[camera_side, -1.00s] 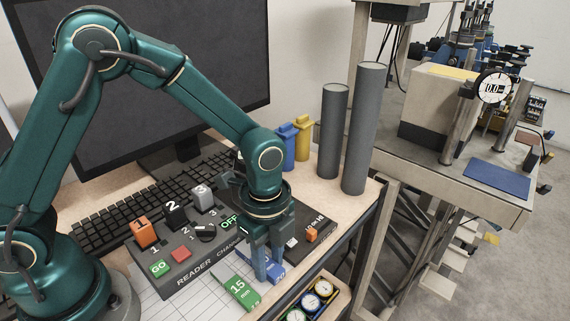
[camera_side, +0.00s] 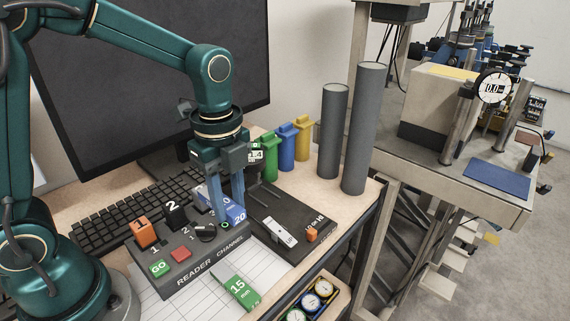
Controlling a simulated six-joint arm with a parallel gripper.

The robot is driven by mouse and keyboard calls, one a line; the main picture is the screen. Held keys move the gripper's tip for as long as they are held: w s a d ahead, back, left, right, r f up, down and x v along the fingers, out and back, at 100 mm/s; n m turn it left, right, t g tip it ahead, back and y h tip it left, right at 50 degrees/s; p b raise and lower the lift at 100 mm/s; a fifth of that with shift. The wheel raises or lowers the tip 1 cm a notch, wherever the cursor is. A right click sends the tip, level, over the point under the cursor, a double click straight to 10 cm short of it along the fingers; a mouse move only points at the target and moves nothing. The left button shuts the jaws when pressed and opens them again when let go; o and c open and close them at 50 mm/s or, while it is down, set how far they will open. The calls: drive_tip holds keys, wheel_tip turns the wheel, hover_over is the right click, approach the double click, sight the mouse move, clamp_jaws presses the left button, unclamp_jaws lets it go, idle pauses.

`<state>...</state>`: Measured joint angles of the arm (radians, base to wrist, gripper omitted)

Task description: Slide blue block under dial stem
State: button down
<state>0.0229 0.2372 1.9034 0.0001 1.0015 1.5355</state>
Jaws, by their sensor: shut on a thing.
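My gripper (camera_side: 229,207) points down and is shut on the blue block (camera_side: 236,215), which is marked 20. The fingers hide part of the block. It is held over the rear right of the reader channel panel; I cannot tell if it touches the panel. A round white dial (camera_side: 495,88) stands on the far right bench, away from the block. Its stem is too small to make out. A green block (camera_side: 237,290) marked 15 mm lies on the gridded sheet in front of the panel.
The reader channel panel (camera_side: 188,270) carries an orange switch (camera_side: 143,231), a red button (camera_side: 181,254) and a black knob (camera_side: 206,233). A dark plate (camera_side: 300,218) lies to its right. Two grey cylinders (camera_side: 334,130) stand behind. Small gauges (camera_side: 310,300) sit in a front tray.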

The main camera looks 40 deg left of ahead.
sight(279, 206)
drive_tip(key=a+r, duration=0.1)
drive_tip(key=a, duration=0.2)
drive_tip(key=shift+r, duration=0.4)
drive_tip(key=shift+a+r, duration=0.15)
drive_tip(key=shift+w+r, duration=0.1)
drive_tip(key=shift+w, duration=0.25)
drive_tip(key=w+d+f, duration=0.3)
drive_tip(key=w+d, duration=0.4)
drive_tip(key=w, duration=0.5)
drive_tip(key=shift+a+f, duration=0.2)
drive_tip(key=shift+f, duration=3.05)
drive_tip(key=shift+a+f, duration=0.1)
drive_tip(key=shift+a, duration=2.15)
drive_tip(key=shift+f, duration=0.1)
